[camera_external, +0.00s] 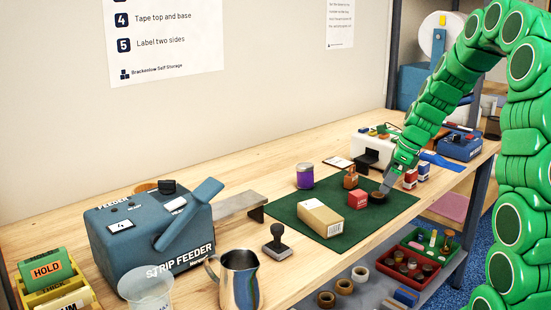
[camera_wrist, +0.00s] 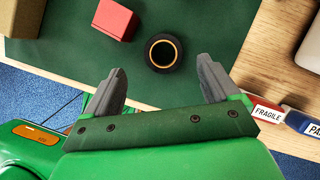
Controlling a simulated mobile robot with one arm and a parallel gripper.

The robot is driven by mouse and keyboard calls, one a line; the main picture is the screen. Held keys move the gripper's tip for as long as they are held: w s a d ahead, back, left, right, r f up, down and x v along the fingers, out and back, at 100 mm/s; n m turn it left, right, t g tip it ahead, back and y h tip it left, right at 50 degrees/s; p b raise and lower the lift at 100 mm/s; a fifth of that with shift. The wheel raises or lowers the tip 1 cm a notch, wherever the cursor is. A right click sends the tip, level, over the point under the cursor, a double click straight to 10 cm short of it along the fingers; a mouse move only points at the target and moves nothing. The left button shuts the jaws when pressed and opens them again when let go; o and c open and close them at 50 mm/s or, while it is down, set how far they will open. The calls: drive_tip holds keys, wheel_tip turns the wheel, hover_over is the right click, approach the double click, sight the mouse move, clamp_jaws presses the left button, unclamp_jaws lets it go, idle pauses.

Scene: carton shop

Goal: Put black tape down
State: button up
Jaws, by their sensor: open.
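The black tape (camera_wrist: 150,53) is a dark roll with a yellowish inner ring. It lies flat on the dark green mat (camera_wrist: 60,62) in the wrist view, just beyond my fingertips. My gripper (camera_wrist: 161,74) is open and empty, its two grey fingers spread to either side below the roll. In the external view my gripper (camera_external: 387,184) is low over the right end of the green mat (camera_external: 283,210), and the tape (camera_external: 376,195) shows just beside it.
A red box (camera_external: 356,198) and a cardboard carton (camera_external: 320,218) stand on the mat. A purple tin (camera_external: 305,176) is behind them. The bench edge is near; below are loose tape rolls (camera_external: 344,286) and a red-green tray (camera_external: 441,257).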

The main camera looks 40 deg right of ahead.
sight(379, 194)
drive_tip(key=shift+d+x, duration=0.15)
drive_tip(key=shift+x, duration=1.1)
drive_tip(key=shift+d+x, duration=0.1)
drive_tip(key=shift+x, duration=1.1)
drive_tip(key=shift+c, duration=0.3)
drive_tip(key=c, duration=1.2)
drive_tip(key=shift+o, duration=0.2)
